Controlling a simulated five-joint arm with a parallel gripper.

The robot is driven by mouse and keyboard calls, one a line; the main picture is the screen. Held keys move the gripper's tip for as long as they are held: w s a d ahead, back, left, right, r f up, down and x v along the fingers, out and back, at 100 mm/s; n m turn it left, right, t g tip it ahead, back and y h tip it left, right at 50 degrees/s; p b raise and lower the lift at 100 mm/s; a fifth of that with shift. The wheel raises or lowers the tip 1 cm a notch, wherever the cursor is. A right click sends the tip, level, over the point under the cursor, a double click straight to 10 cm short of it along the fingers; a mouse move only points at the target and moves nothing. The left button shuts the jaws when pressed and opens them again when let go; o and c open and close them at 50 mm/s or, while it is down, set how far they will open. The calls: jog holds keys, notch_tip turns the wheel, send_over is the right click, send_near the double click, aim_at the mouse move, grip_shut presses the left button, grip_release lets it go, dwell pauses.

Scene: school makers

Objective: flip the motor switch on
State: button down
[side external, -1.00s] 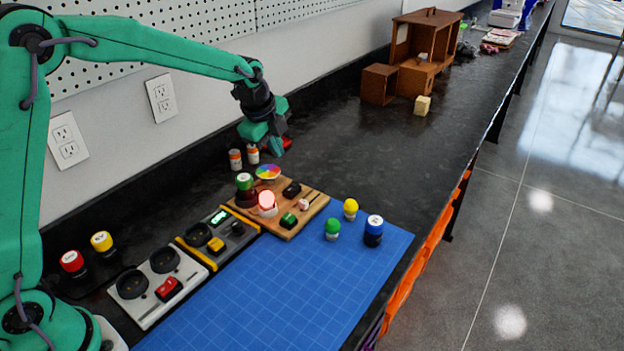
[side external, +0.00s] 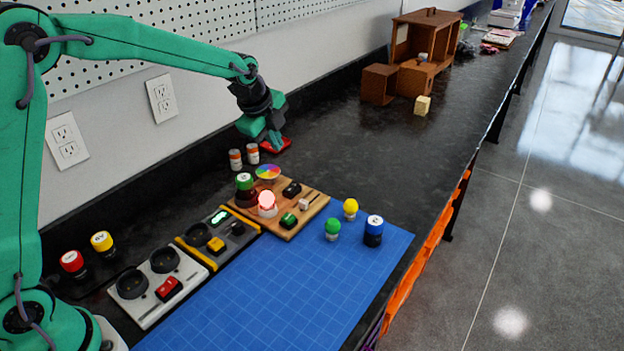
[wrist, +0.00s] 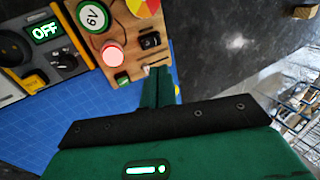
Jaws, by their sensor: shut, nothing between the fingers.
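A wooden board (side external: 254,215) carries a multicoloured disc (side external: 268,172), a lit red lamp (side external: 266,203), a green 6V battery (wrist: 93,17), a black switch (side external: 291,189), a green switch (side external: 288,220) and a small white lever (side external: 304,204). I see no readable label marking the motor switch. The black switch (wrist: 149,40) also shows in the wrist view. My gripper (side external: 276,143) is shut and empty, above the bench behind the board. In the wrist view its fingers (wrist: 160,72) overlap the board's edge, hiding part of it.
A meter (side external: 217,238) beside the board reads OFF in the wrist view. A grey switch panel (side external: 150,305) stands further left. Two small cans (side external: 243,157) and a red object (side external: 283,146) are near my gripper. A blue mat (side external: 290,285) with bulbs lies in front.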

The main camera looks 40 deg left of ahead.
aim_at(293, 185)
jog(key=shift+x, duration=7)
